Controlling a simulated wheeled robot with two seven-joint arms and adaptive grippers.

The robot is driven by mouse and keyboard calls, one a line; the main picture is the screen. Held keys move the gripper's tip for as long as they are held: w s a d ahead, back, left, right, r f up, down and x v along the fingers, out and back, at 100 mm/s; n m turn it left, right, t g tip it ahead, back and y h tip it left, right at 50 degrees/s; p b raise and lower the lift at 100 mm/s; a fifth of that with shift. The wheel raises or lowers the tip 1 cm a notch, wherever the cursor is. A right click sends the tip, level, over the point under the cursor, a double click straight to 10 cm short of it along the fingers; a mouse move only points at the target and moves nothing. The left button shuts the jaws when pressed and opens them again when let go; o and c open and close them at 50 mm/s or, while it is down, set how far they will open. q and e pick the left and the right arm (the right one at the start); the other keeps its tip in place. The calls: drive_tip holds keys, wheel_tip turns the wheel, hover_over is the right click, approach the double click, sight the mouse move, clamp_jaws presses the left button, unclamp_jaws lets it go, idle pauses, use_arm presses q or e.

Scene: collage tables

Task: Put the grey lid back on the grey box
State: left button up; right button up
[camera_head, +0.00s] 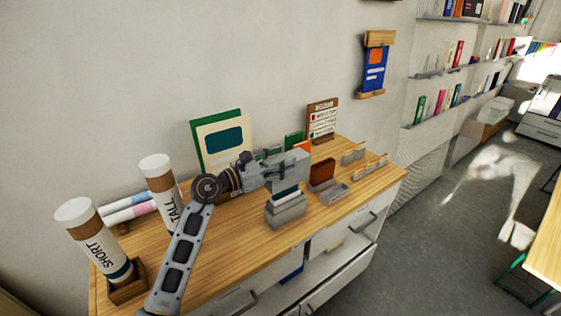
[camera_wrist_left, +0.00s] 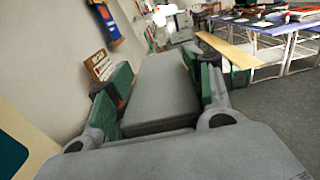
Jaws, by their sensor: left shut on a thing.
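My left gripper (camera_head: 272,168) reaches in from the left above the wooden cabinet top. It is shut on the grey lid (camera_head: 292,174), which is held in the air. In the left wrist view the grey lid (camera_wrist_left: 162,88) lies between the two green-padded fingers of the gripper (camera_wrist_left: 160,95). The grey box (camera_head: 286,211) stands on the cabinet top just below the held lid, apart from it. Dark teal and white things show at its open top, partly hidden by the lid. My right gripper is not in view.
The cabinet top (camera_head: 235,238) is clear in front of the box. A small grey tray (camera_head: 337,194), a brown block (camera_head: 322,173) and wooden holders are right of it. Tubes marked SHORT (camera_head: 92,238) and TALL (camera_head: 163,192) stand left. A green-and-cream board (camera_head: 222,137) is behind the arm.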

use_arm(q)
drive_tip(key=shift+f+b, duration=0.4)
drive_tip(key=shift+f, duration=0.15)
drive_tip(key=shift+f+b, duration=1.55)
drive_tip(key=shift+f, duration=0.65)
drive_tip(key=shift+f, duration=0.1)
drive_tip(key=shift+f+b, duration=0.45)
drive_tip(key=shift+f, duration=0.25)
drive_tip(key=shift+f, duration=0.1)
drive_tip(key=shift+f+b, duration=0.3)
drive_tip(key=shift+b, duration=0.15)
drive_tip(key=shift+f, duration=0.1)
